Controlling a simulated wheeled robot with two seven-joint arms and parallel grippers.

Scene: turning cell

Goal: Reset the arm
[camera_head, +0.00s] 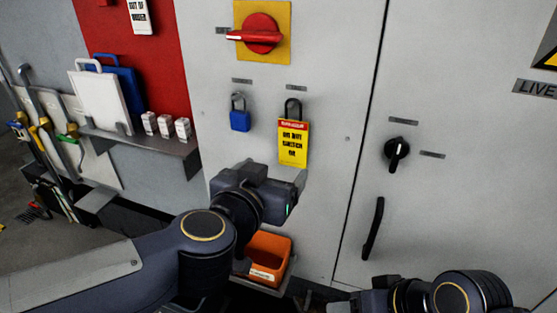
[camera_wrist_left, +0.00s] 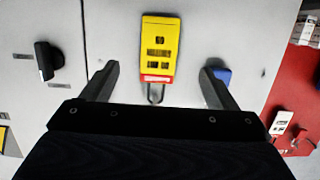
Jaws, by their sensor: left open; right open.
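My left gripper (camera_head: 298,182) is in front of the grey cabinet, just below the yellow "do not switch on" tag (camera_head: 293,148). In the left wrist view its two fingers (camera_wrist_left: 160,76) are spread, with the tag (camera_wrist_left: 160,45) seen between them and no contact visible. The tag hangs on the cabinet under a dark shackle (camera_head: 293,104). A blue padlock (camera_head: 240,119) hangs to its left, partly hidden behind one finger in the wrist view. My right gripper (camera_head: 348,304) is at the bottom edge, its fingers mostly cut off.
A red rotary handle (camera_head: 262,35) on a yellow plate is above. A black knob (camera_head: 397,150) and a door handle (camera_head: 373,228) are to the right. An orange bin (camera_head: 268,255) is below my left gripper. A shelf (camera_head: 150,145) with white blocks is at left.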

